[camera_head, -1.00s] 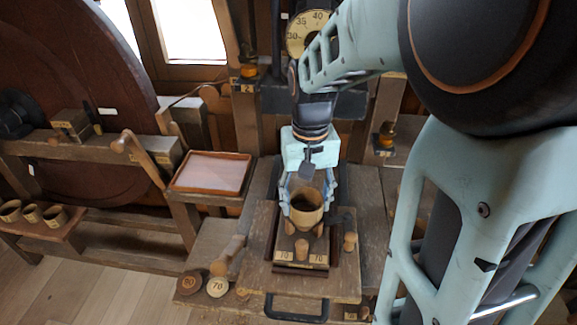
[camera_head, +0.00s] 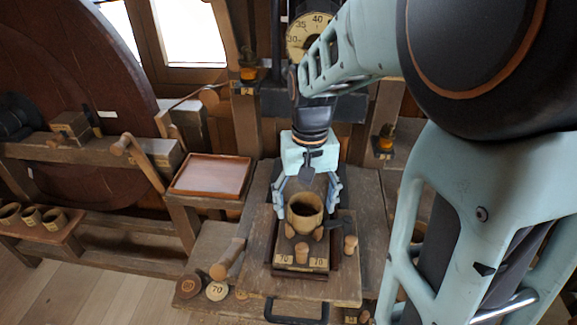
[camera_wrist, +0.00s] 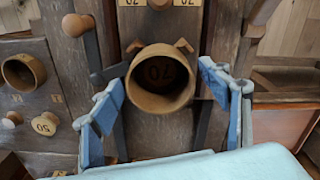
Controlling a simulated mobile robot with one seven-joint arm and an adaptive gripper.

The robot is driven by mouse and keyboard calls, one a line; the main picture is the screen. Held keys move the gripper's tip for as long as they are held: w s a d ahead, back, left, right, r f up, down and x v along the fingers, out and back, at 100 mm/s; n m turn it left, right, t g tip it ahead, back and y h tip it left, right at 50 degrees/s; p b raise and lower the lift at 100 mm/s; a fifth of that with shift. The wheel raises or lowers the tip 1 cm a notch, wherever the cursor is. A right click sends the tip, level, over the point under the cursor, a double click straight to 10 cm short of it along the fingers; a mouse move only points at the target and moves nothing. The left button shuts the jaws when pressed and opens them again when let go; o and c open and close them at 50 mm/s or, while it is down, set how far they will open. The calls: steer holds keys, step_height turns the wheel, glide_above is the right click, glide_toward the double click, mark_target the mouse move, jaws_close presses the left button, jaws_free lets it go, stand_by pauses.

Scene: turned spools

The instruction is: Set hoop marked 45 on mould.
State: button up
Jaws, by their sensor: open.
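A tan wooden hoop (camera_head: 304,225) stands upright on the dark block marked 70 (camera_head: 302,268), between small wooden prongs. I cannot read a 45 on it, nor tell whether this block is the mould. In the wrist view, the hoop (camera_wrist: 186,97) has its round opening facing the camera and a 70 shows inside it. My gripper (camera_head: 306,208) is open around the hoop, one finger on each side. In the wrist view, my gripper (camera_wrist: 164,112) shows gaps between both blue fingers and the hoop. The hoop's far side is partly hidden.
Several hoops stand on a low shelf (camera_head: 40,229) at left. A red-brown tray (camera_head: 211,176) is left of the block.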

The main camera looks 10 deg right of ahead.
step_height(320, 180, up, 12)
steer(key=shift+r, duration=0.2)
stand_by(0.8)
